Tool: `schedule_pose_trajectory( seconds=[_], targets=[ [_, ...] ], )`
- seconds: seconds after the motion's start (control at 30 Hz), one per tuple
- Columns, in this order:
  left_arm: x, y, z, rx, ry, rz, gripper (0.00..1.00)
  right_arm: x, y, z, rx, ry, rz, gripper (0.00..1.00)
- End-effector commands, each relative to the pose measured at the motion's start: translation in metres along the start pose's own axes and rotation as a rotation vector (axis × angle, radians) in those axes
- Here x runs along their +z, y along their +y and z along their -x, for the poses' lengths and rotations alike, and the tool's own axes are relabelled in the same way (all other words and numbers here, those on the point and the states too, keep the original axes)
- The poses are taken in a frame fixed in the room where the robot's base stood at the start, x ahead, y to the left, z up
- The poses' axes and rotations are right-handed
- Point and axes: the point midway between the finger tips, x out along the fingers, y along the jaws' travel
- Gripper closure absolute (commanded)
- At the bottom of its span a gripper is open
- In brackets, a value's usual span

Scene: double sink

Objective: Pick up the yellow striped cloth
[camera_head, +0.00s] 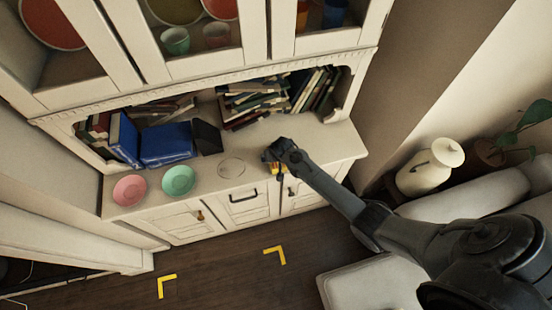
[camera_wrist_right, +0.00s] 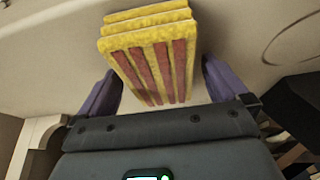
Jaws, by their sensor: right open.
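The yellow striped cloth (camera_wrist_right: 150,62) is folded in layers, yellow with red stripes. It lies on the cream cabinet counter (camera_head: 335,140), and in the head view only a small yellow part of it (camera_head: 277,169) shows under my right gripper. My right gripper (camera_wrist_right: 160,72) is open. In the right wrist view its two purple fingers are on either side of the cloth, with gaps visible near the fingers. Whether they touch the cloth's lower part cannot be told. My left gripper is not in view.
A pink bowl (camera_head: 130,190) and a green bowl (camera_head: 178,180) stand at the counter's left. A thin round outline (camera_head: 231,168) lies beside my gripper. Blue books (camera_head: 165,145) and a book pile (camera_head: 250,100) fill the back. Clear counter lies to the right.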

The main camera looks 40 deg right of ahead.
Motion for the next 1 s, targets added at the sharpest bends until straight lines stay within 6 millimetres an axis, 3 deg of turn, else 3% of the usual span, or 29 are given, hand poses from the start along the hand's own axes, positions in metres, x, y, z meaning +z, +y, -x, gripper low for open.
schedule_pose_trajectory(
  seconds=[0.63, 1.0],
  targets=[
    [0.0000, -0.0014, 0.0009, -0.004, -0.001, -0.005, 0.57, 0.0010, 0.0000, -0.0027, 0.000, 0.000, -0.001, 0.00],
    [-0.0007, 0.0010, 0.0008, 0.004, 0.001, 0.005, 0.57, 0.0009, 0.0001, -0.0027, 0.000, 0.000, -0.001, 0.53]
  ],
)
